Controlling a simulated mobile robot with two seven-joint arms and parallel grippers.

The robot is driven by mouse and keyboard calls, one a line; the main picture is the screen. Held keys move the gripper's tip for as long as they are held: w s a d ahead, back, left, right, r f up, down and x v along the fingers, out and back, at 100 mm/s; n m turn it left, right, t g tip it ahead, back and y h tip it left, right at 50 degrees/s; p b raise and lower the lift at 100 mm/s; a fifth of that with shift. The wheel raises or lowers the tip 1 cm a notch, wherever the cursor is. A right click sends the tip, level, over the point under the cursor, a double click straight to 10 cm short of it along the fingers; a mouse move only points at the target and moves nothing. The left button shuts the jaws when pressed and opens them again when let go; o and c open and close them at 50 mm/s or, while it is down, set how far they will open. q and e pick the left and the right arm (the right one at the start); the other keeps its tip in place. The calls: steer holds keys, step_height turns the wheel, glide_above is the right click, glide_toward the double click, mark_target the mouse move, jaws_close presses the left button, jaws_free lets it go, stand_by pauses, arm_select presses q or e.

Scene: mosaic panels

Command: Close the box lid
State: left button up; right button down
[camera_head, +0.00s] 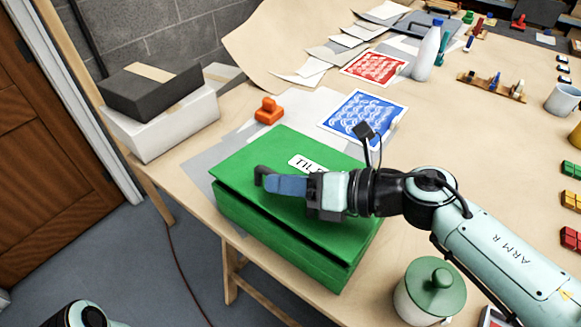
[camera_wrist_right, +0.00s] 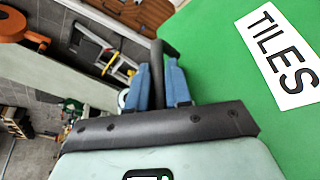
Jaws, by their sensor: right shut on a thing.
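The green box (camera_head: 270,232) stands at the table's near edge. Its green lid (camera_head: 245,150) lies over it almost flat, with a thin dark gap along the near side. A white TILES label (camera_head: 305,165) is on the lid, partly hidden by my arm in the head view; it also shows in the right wrist view (camera_wrist_right: 283,55). My right gripper (camera_head: 270,182) is over the lid, its blue fingers shut on a dark handle (camera_wrist_right: 157,65) at the lid's edge. My left gripper is out of view.
A lidded jar (camera_head: 430,295) stands close to the box on the right. An orange stamp-like object (camera_head: 268,110) and a blue patterned panel (camera_head: 362,118) lie behind the box. Stacked dark and white boxes (camera_head: 160,115) are at the left.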

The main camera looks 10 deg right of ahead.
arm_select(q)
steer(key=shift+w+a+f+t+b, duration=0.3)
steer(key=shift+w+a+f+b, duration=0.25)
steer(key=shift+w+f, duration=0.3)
arm_select(e)
steer(key=shift+s+a+f+n+h, duration=0.15)
steer(key=shift+f+n, duration=0.1)
steer(key=shift+f, duration=0.4)
steer(key=shift+s+a+f+n+h, duration=0.15)
steer(key=shift+f+n, duration=0.1)
steer(key=shift+f, duration=0.4)
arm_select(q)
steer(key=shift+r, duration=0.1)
arm_select(e)
steer(key=shift+f, duration=0.1)
steer(key=c, duration=1.1)
jaws_free()
steer(key=shift+d+r, duration=0.25)
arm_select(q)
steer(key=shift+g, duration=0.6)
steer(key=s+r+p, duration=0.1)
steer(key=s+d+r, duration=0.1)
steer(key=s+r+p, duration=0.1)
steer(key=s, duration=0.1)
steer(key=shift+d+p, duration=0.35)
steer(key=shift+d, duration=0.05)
arm_select(e)
step_height(320, 180, up, 4)
glide_above(358, 229)
